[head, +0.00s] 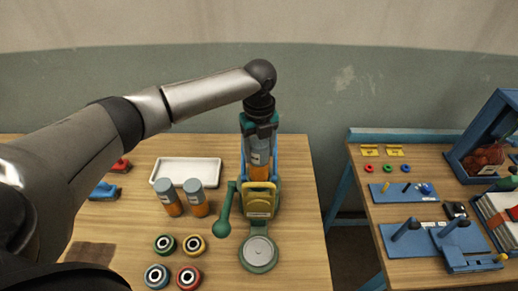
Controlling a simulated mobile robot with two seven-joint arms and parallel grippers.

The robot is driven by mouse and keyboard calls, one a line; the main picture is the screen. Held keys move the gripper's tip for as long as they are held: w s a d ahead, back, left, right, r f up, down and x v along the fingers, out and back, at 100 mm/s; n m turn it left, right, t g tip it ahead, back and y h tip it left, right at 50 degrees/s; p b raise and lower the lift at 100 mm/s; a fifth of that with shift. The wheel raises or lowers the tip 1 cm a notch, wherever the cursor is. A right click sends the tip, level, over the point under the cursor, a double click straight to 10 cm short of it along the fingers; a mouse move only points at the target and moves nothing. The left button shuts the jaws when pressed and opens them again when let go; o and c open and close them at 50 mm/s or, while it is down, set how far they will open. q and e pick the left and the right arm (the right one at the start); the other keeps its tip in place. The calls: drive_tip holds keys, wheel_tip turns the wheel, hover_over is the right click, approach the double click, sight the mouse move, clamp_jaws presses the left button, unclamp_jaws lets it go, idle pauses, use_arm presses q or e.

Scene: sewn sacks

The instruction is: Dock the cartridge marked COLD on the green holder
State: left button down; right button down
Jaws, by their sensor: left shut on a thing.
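My left gripper (260,128) points down from above and is shut on a cartridge (259,158) with a grey-blue upper part, a pale label and an orange lower part. The cartridge is upright over the yellow front of a fixture with a green lever (223,220) and a green round base with a grey disc (259,251). I cannot tell whether the cartridge touches the fixture. Its label is too small to read. Two similar grey and orange cartridges stand to the left, one (168,198) beside the other (195,198); their labels are unreadable too. My right gripper is not in view.
A white tray (186,161) lies behind the standing cartridges. Several coloured rings, among them a yellow-rimmed one (194,245), lie at the front. Red and blue items sit at the left. A second table (375,225) with blue boards stands right, across a gap.

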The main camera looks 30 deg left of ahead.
use_arm(q)
drive_tip(key=shift+f, duration=0.6)
drive_tip(key=shift+c, duration=1.9)
unclamp_jaws()
wheel_tip(320, 180, up, 3)
drive_tip(key=p, duration=0.3)
drive_tip(key=shift+r, duration=4)
